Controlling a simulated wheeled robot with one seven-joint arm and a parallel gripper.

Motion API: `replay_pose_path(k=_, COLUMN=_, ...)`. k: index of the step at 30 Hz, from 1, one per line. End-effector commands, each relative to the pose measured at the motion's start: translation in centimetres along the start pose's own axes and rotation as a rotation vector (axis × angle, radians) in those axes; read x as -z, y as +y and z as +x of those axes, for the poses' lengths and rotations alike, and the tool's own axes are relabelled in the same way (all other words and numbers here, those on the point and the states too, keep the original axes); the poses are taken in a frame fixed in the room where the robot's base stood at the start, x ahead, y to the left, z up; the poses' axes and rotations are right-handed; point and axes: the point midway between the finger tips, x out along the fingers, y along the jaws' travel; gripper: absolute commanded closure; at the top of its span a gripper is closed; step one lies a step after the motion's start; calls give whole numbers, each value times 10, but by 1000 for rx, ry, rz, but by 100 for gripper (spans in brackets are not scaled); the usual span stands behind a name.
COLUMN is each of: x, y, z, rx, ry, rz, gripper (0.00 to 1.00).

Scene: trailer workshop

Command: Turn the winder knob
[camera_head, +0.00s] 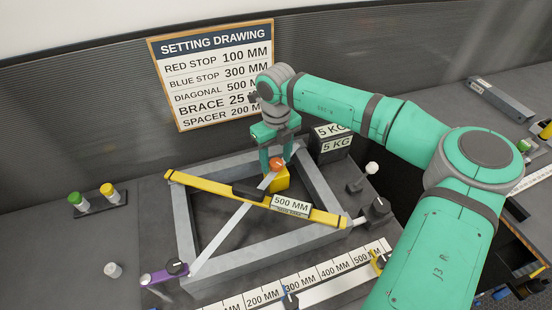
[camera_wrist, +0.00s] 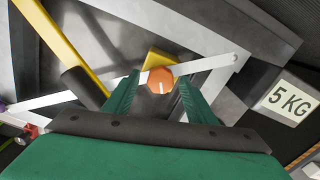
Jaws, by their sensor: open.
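An orange knob (camera_head: 277,164) with a white mark sits on a yellow block (camera_head: 279,184) at the far side of the grey frame. It also shows in the wrist view as an orange knob (camera_wrist: 158,79). My gripper (camera_wrist: 159,84) is open, its green fingers on either side of the knob. I cannot tell whether they touch it. In the head view my gripper (camera_head: 275,161) points down over the knob, partly hiding it.
A yellow bar (camera_head: 225,187) marked 500 MM and a pale diagonal strip (camera_head: 222,240) cross the grey frame (camera_head: 186,240).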

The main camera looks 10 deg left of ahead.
Motion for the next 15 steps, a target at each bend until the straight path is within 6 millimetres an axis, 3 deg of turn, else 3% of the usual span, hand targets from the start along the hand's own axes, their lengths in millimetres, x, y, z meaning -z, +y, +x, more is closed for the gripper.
replay_pose_path(k=5, x=0, y=-1, z=-10, rx=2, ry=0, rz=1, gripper=49)
replay_pose_path(k=15, x=0, y=0, z=-70, rx=2, ry=0, rz=1, gripper=49)
